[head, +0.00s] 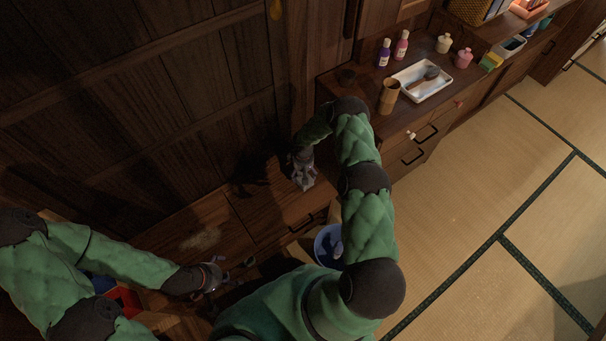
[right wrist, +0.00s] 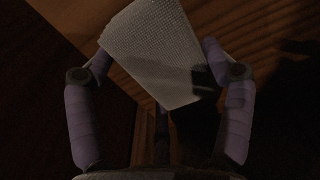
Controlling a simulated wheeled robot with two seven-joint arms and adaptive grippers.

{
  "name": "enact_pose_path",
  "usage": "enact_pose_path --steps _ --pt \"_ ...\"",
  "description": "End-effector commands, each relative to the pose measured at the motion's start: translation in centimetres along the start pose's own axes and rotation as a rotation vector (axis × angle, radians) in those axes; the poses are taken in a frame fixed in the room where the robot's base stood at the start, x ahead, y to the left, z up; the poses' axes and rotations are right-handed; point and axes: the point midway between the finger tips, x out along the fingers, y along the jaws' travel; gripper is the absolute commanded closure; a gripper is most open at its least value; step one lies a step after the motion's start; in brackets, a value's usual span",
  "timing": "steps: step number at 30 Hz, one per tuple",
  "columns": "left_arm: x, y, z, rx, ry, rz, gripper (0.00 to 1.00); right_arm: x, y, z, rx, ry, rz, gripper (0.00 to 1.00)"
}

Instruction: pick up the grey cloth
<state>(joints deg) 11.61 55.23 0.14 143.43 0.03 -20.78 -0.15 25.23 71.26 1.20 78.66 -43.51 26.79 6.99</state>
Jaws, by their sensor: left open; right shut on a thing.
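The grey cloth (right wrist: 155,50) shows in the right wrist view as a pale, finely woven, folded-looking piece. It lies between the two purple-grey fingers of my right gripper (right wrist: 158,62), which is shut on it. In the head view my right gripper (head: 303,178) is over the low dark wooden cabinet top; the cloth is too small there to tell apart from the gripper. Whether the cloth still touches the wood is unclear. My left gripper (head: 216,278) is open at lower left, near the cabinet's front edge and away from the cloth.
A higher wooden cabinet at the upper right bears a white tray (head: 437,92), a wooden cup (head: 389,97), two small bottles (head: 384,53) and lidded jars (head: 444,43). A blue bucket (head: 325,243) stands beside my right arm. The tatami floor (head: 480,190) at right is clear.

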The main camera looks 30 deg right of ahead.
Motion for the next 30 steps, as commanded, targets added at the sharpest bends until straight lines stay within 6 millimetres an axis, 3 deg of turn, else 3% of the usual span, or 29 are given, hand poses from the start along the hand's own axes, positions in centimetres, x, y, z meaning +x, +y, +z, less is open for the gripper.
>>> enact_pose_path --steps 2,14,21,30 --pt "-1.1 0.4 0.0 0.000 0.000 0.000 0.00 -1.7 0.1 -0.1 0.000 0.002 0.001 0.51" --pt "-4.1 1.5 0.1 0.000 0.000 0.000 0.00 -7.9 -1.2 5.0 -0.001 0.001 0.000 0.51" --pt "-4.8 1.7 0.2 0.000 0.000 0.000 0.00 -9.3 -2.3 9.1 0.000 0.000 0.000 0.51" --pt "-5.1 1.8 0.2 0.000 0.000 0.000 0.00 -10.7 -3.1 12.2 0.001 0.001 0.001 0.51"
